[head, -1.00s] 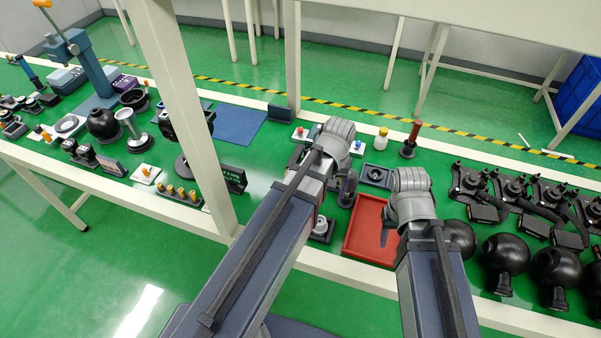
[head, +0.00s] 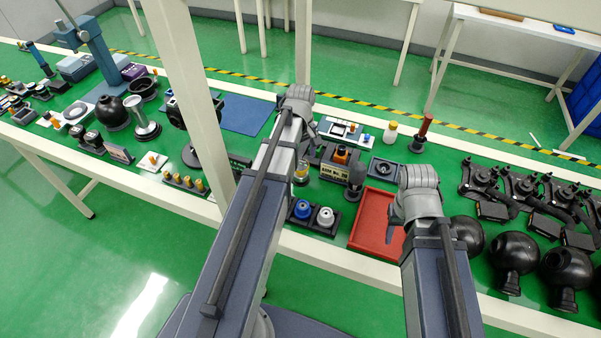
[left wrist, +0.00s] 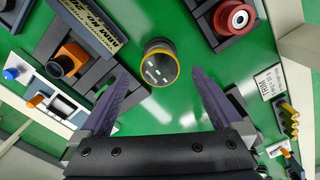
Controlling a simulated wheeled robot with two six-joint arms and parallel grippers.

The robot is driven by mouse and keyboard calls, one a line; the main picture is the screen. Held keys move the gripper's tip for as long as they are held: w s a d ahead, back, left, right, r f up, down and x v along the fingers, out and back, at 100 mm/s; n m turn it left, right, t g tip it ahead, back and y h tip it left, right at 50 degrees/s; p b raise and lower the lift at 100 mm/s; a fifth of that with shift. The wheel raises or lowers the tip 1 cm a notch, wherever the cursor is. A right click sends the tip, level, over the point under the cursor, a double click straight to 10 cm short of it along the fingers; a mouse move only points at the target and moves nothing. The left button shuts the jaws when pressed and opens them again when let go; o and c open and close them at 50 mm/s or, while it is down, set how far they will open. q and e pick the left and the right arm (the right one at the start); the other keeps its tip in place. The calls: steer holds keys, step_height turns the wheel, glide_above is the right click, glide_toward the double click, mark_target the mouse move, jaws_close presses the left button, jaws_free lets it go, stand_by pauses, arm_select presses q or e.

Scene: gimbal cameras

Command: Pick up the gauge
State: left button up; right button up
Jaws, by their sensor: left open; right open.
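The gauge (left wrist: 160,64) is a small dark round piece with a yellow ring and a dark face with pale marks. In the left wrist view it stands on the green table between and just beyond the spread fingers of my left gripper (left wrist: 160,98), touching neither. In the head view a small yellowish piece (head: 301,173), seemingly the gauge, shows just right of my left forearm. My left gripper (head: 299,105) is open and empty, its fingertips mostly hidden there. My right gripper (head: 408,215) is open over the red tray (head: 372,228), its fingers partly hidden.
A dark block with a lettered plate (left wrist: 92,22) stands left of the gauge in the wrist view, with a red-topped round part (left wrist: 234,18) to the right. Black spheres (head: 511,253) and brackets crowd the table's right side. A white post (head: 190,90) rises left of my arm.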

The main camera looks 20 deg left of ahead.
mark_target(300, 164)
arm_select(q)
steer(key=shift+a+f+b, duration=0.1)
steer(key=shift+f+b, duration=2.5)
steer(key=shift+f, duration=0.05)
arm_select(e)
steer(key=shift+f, duration=2.65)
steer(key=shift+r, duration=0.1)
arm_select(q)
steer(key=shift+r, duration=0.1)
steer(key=c, duration=1.5)
step_height(300, 164, up, 10)
steer(key=p, duration=1)
arm_select(e)
step_height(300, 164, up, 10)
